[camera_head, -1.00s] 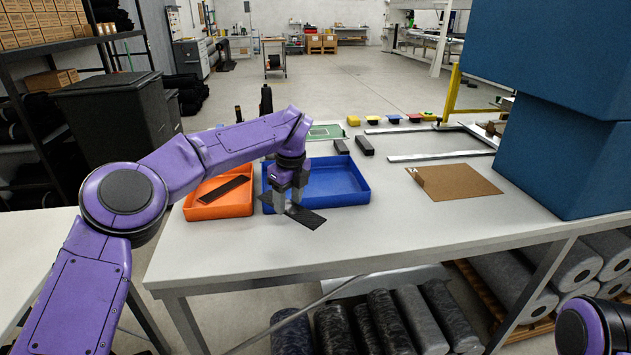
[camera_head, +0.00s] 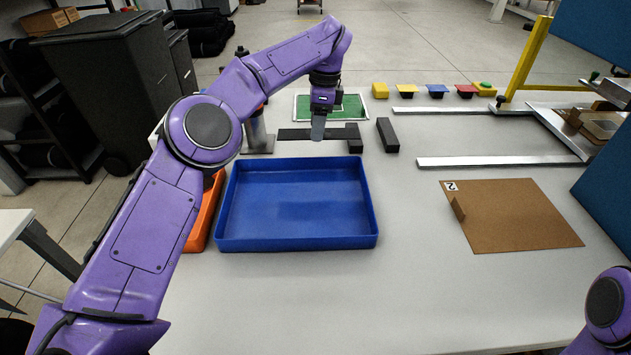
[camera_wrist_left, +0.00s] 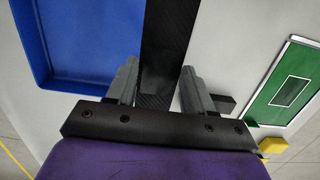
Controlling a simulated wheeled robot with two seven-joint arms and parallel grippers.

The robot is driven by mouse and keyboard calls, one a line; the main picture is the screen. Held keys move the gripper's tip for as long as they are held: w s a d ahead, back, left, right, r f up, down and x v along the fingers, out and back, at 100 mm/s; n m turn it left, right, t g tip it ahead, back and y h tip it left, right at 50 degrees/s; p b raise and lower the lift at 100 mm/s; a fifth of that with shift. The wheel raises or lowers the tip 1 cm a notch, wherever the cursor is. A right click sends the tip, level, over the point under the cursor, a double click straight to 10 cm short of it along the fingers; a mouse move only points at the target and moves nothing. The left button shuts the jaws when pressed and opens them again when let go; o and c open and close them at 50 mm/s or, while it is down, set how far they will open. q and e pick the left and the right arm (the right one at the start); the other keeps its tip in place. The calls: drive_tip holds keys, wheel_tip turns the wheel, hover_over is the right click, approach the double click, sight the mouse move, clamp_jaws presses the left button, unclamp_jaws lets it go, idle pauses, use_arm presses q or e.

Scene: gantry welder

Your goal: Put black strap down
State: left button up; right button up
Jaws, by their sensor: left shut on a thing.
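My left gripper (camera_head: 318,132) is shut on the black strap (camera_head: 295,134) behind the blue tray (camera_head: 297,243). The strap lies roughly flat and crosswise, low over the table; I cannot tell whether it touches the surface. In the left wrist view the strap (camera_wrist_left: 168,40) runs away from me between the two fingers (camera_wrist_left: 158,88), and the blue tray (camera_wrist_left: 62,70) is to the left. The blue tray looks empty. My right gripper is out of view; only part of my right arm shows at the lower right.
An orange tray (camera_head: 203,212) is partly hidden behind my left arm. Two black blocks (camera_head: 388,135) (camera_head: 355,138) stand close to the strap's right end. A green framed board (camera_head: 345,104) lies behind. A brown sheet (camera_head: 515,215) and metal bars (camera_head: 500,162) lie right. The front table is clear.

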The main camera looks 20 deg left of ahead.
use_arm(q)
drive_tip(key=shift+w+r, duration=0.1)
drive_tip(key=shift+w, duration=0.35)
drive_tip(key=shift+a+b, duration=0.15)
drive_tip(key=shift+b, duration=0.25)
drive_tip(key=s+b, duration=0.1)
drive_tip(key=s, duration=0.2)
drive_tip(key=shift+s+a+r+t, duration=0.1)
drive_tip(key=shift+s+r+t, duration=0.1)
drive_tip(key=shift+t, duration=0.1)
drive_tip(key=s+d+f, duration=0.1)
drive_tip(key=s+f, duration=0.1)
drive_tip(key=s, duration=0.6)
approach(297, 215)
drive_tip(key=w, duration=0.2)
drive_tip(key=w+a+f, duration=0.1)
drive_tip(key=shift+p, duration=0.35)
drive_tip(key=s+f, duration=0.2)
drive_tip(key=s, duration=0.1)
drive_tip(key=shift+s+d+f+p, duration=0.15)
drive_tip(key=shift+s+p, duration=0.1)
drive_tip(key=shift+p, duration=0.1)
drive_tip(key=f, duration=0.3)
drive_tip(key=shift+w+d, duration=0.1)
drive_tip(key=shift+w, duration=0.15)
drive_tip(key=shift+w+f, duration=0.15)
drive_tip(key=shift+f, duration=0.05)
drive_tip(key=shift+r, duration=0.1)
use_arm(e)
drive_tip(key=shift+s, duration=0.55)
